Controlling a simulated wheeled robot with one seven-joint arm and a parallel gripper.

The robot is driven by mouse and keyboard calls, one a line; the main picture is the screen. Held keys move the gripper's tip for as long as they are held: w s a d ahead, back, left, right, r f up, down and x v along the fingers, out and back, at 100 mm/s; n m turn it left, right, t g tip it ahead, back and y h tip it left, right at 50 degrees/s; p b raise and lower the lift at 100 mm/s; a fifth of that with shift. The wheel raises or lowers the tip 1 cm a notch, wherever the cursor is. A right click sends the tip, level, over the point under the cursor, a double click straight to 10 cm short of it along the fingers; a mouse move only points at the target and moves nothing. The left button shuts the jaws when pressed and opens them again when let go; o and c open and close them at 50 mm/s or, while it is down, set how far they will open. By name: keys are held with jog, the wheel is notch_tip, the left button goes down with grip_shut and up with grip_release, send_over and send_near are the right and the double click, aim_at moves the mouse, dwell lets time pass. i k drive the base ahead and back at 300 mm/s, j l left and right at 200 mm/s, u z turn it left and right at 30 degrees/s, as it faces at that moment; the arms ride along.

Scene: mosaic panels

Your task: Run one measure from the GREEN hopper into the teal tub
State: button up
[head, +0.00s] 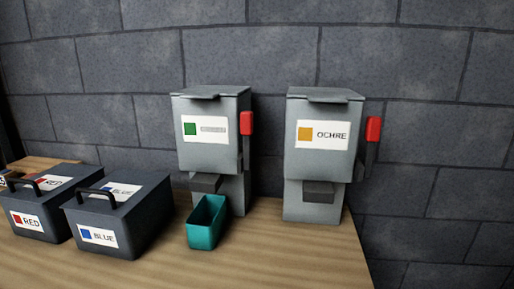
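The green hopper (212,155) is a grey box dispenser against the back wall. Its white label has a green square and faint, hard-to-read lettering. A red-tipped lever (247,124) is on its right side, with the red end up. A dark spout (206,183) juts from its lower front. The teal tub (204,231) stands upright on the table, in front of and just below this spout. Little of its inside shows, and I cannot tell whether it holds anything. My gripper is not in view.
A second hopper labelled OCHRE (317,160) stands to the right, with its own red-tipped lever (373,130). Dark handled boxes labelled RED (30,215) and BLUE (110,230) stand at left. The wooden table (290,255) is bare at front right. A grey block wall (430,130) closes the back.

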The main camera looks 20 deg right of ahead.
aim_at(246, 117)
jog(key=l+u, duration=0.25)
jog(key=l, duration=0.2)
jog(key=k+l+u, duration=0.1)
jog(key=l+u, duration=0.2)
jog(key=k+l+u, duration=0.1)
jog(key=l+u, duration=0.15)
jog(key=l, duration=0.3)
